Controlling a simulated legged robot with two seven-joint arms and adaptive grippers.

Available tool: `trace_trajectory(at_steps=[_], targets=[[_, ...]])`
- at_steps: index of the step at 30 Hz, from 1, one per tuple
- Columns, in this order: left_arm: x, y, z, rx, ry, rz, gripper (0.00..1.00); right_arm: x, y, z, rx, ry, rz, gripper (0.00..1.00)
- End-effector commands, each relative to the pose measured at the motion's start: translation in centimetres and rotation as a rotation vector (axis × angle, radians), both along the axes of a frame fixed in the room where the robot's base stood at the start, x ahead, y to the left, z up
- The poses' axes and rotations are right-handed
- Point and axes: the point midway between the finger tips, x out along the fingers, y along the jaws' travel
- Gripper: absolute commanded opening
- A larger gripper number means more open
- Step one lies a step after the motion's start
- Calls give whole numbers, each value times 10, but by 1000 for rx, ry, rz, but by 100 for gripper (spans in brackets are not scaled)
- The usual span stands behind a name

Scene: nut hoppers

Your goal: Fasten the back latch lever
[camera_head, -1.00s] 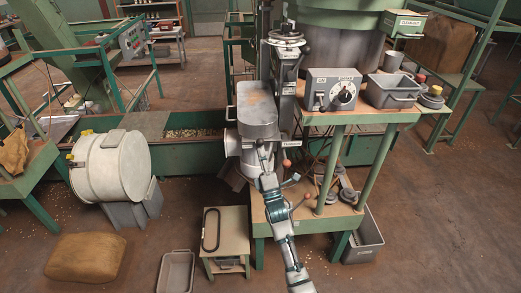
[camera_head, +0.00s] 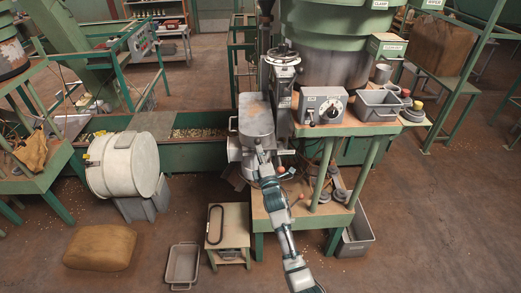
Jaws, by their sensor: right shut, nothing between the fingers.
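A grey machine housing (camera_head: 256,116) with a rounded top stands in the middle of the head view, at the end of the green trough. Two levers with red ball knobs stick out on its right side: an upper, farther knob (camera_head: 281,170) and a lower, nearer knob (camera_head: 300,197). Which one is the back latch lever I cannot tell for sure. My right gripper (camera_head: 260,153) is shut and empty, pointing up at the lower front of the housing, just left of the upper knob. Any contact there is too small to tell. My left gripper is out of view.
A green-legged table (camera_head: 340,128) at the right holds a control box (camera_head: 322,106) and a grey bin (camera_head: 378,105). A small stool (camera_head: 228,232), a grey tray (camera_head: 182,265) and a brown sack (camera_head: 100,247) are on the floor in front.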

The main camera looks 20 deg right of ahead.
Motion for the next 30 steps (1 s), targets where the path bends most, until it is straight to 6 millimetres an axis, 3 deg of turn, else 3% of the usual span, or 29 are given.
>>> trace_trajectory(at_steps=[1, 5, 30], targets=[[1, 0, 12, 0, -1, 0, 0, 3, -1, 7, 2, 19, -1, 0], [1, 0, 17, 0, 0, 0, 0, 9, -2, 7, 2, 15, 0, 0], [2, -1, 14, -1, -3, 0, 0, 22, -6, 14, 2, 10, 1, 0]])
